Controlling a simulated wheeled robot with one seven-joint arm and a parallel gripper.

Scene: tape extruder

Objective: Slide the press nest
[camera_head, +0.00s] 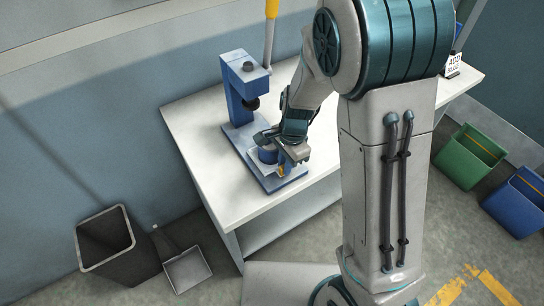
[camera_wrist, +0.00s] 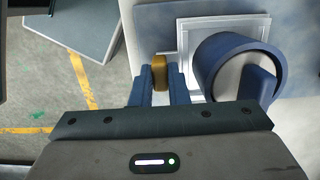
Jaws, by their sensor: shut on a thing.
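The blue press (camera_head: 240,90) stands on the white table, with its column and ram at the back and a flat blue base reaching forward. In the head view the nest (camera_head: 267,154) sits on the base, partly hidden by my gripper. My gripper (camera_wrist: 160,85) is shut on a yellow-brown handle (camera_wrist: 160,70) at the nest's side. The handle also shows in the head view (camera_head: 282,170) at the front of the base.
The white table (camera_head: 203,160) has bare top on the left of the press. A yellow lever (camera_head: 271,10) rises above it. A dark bin (camera_head: 105,240) and a dustpan (camera_head: 187,270) are on the floor at left. Green (camera_head: 470,157) and blue bins (camera_head: 518,203) stand at right.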

